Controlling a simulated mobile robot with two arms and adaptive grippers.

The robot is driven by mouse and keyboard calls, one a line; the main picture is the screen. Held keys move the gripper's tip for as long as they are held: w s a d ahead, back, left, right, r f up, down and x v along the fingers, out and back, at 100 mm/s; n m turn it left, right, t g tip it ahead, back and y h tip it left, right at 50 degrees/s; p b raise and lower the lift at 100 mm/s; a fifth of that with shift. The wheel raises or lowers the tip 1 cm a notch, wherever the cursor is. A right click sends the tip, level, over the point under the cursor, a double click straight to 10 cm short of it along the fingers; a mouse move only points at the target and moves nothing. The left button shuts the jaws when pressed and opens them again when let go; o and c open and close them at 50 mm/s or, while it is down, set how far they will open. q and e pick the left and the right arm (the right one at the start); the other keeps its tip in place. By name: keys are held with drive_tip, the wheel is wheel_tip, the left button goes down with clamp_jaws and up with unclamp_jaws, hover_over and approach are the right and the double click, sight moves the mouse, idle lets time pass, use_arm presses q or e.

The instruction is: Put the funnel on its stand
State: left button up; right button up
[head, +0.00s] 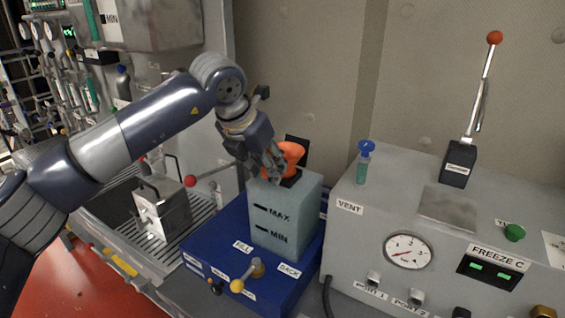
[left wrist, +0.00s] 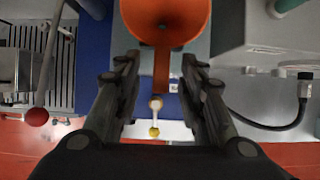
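The orange funnel (head: 293,153) is at the top of the translucent tank (head: 285,215) marked MAX and MIN, and seems to sit in its filler opening. In the left wrist view the funnel's bowl (left wrist: 165,18) is at the top, with its flat orange handle (left wrist: 162,72) pointing toward me. My left gripper (head: 275,172) is beside the funnel. In the left wrist view its fingers (left wrist: 161,62) are apart on both sides of the handle, with gaps showing. I cannot pick out the funnel's stand. My right gripper is not in view.
The tank stands on a blue base (head: 215,243) with a yellow-knobbed lever (head: 238,285). A grey console (head: 450,230) with a gauge stands at right; a blue-topped vial (head: 364,165) is on it. A metal box (head: 162,208) stands on a slatted tray at left.

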use_arm(q)
clamp_jaws()
drive_tip(key=shift+r, duration=0.15)
drive_tip(key=shift+r+p, duration=0.9)
drive_tip(key=shift+r, duration=1)
